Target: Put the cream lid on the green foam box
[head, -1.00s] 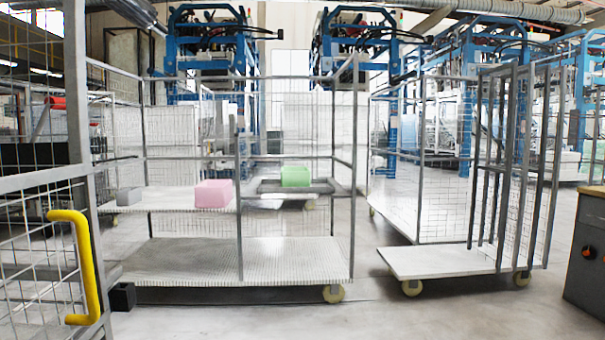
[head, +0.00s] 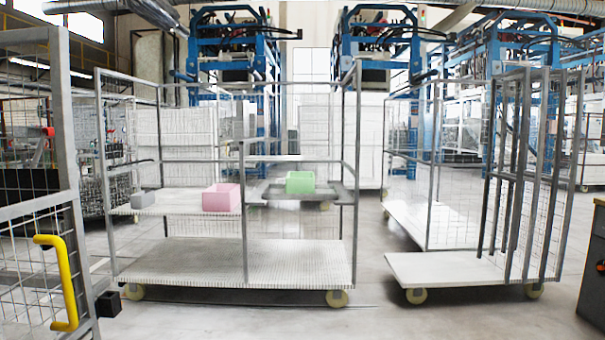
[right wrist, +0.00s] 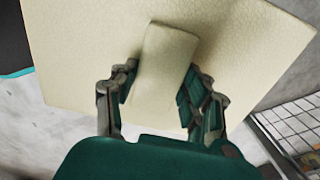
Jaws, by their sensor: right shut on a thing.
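The green foam box (head: 300,183) stands in the head view on the right part of the middle shelf of a wire cart, and its top looks open. The cream lid (right wrist: 225,50) fills much of the right wrist view, a flat textured plate with a raised block-like handle (right wrist: 162,62). My right gripper (right wrist: 157,92) is shut on that handle, one finger on each side. The lid and my right gripper are outside the head view. My left gripper is in neither current view.
A pink foam box (head: 221,197) and a small grey box (head: 143,200) stand left of the green box. The cart's lower deck (head: 210,262) is bare. Metal posts frame the cart. A second cart (head: 450,270) stands right. A yellow handle (head: 63,285) is at left. Front floor is clear.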

